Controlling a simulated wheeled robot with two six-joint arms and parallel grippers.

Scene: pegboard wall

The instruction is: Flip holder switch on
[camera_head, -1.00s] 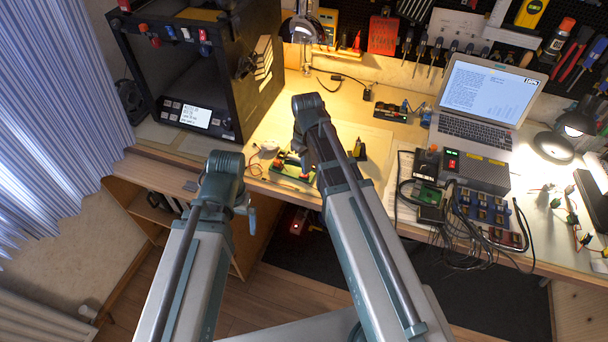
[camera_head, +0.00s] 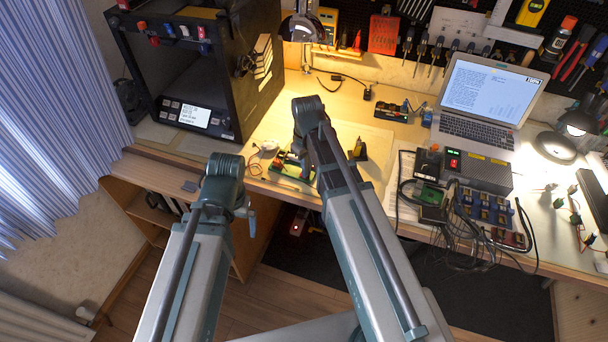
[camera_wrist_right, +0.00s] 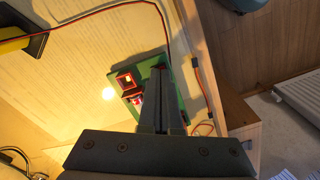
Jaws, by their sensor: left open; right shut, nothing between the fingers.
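A green board (camera_head: 290,170) with red and dark parts lies near the front edge of the bench, partly hidden by my right arm. In the right wrist view the green board (camera_wrist_right: 171,83) carries two small red-framed parts, an upper one (camera_wrist_right: 126,80) with a pale spot and a lower one (camera_wrist_right: 137,99). I cannot tell which position a switch is in. My right gripper (camera_wrist_right: 160,72) is shut and empty, its fingertips over the board beside the red-framed parts; contact cannot be told.
A thin red cable (camera_wrist_right: 185,45) runs past the board in the right wrist view. A black printer-like box (camera_head: 200,75) stands left, a laptop (camera_head: 485,95) at the back right. A power unit (camera_head: 480,170) with many cables sits on the right.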

